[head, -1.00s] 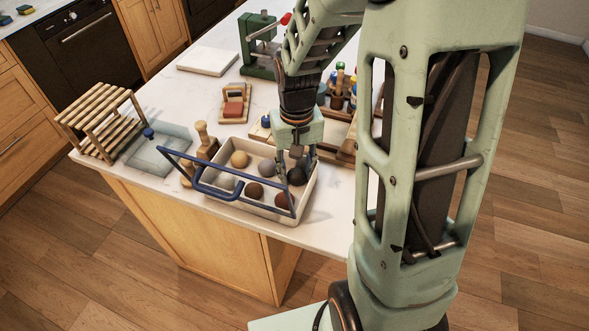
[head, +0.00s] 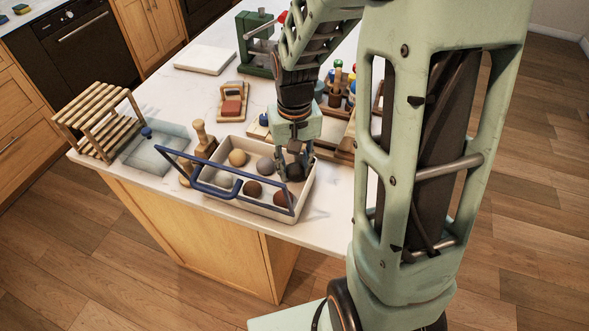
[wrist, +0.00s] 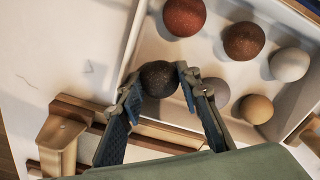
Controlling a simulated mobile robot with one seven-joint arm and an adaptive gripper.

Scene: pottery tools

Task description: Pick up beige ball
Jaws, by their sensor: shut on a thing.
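The beige ball (head: 237,158) lies in the tray, left of my gripper (head: 294,170) in the head view. In the wrist view the beige ball (wrist: 256,109) is right of and below the fingertips, apart from them. My gripper (wrist: 158,79) is shut on a dark, nearly black ball (wrist: 159,76), with one fingertip on each side of it. This dark ball also shows in the head view (head: 295,173), partly hidden by the fingers, at the tray's right end. I cannot tell whether it is lifted off the tray floor.
The white tray (head: 240,204) also holds red-brown, brown and grey balls. A blue handle (head: 222,194) crosses its near side. Wooden tools (head: 205,140) stand by its left end, and a wooden rack (head: 100,125) is farther left. A tool holder (head: 338,90) stands behind my gripper.

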